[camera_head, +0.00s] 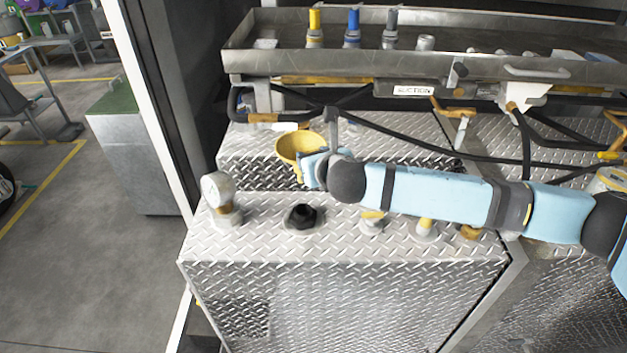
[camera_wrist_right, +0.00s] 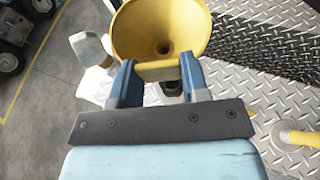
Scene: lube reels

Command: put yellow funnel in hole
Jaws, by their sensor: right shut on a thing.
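The yellow funnel (camera_head: 298,147) is held in my right gripper (camera_head: 308,168) above the diamond-plate metal box (camera_head: 340,280). In the right wrist view the two blue fingers (camera_wrist_right: 158,82) close on the funnel's yellow tab, with the funnel bowl (camera_wrist_right: 160,28) beyond them, its opening showing. A black fitting (camera_head: 300,217) stands on the box top, in front of and below the funnel in the head view. It shows partly hidden behind the gripper in the wrist view. I cannot make out an open hole in it. My left gripper is not in view.
Capped fittings (camera_head: 425,228) stand along the box top to the right, under my right arm. A metal tray (camera_head: 300,62) with bottles and black hoses (camera_head: 400,142) lie behind.

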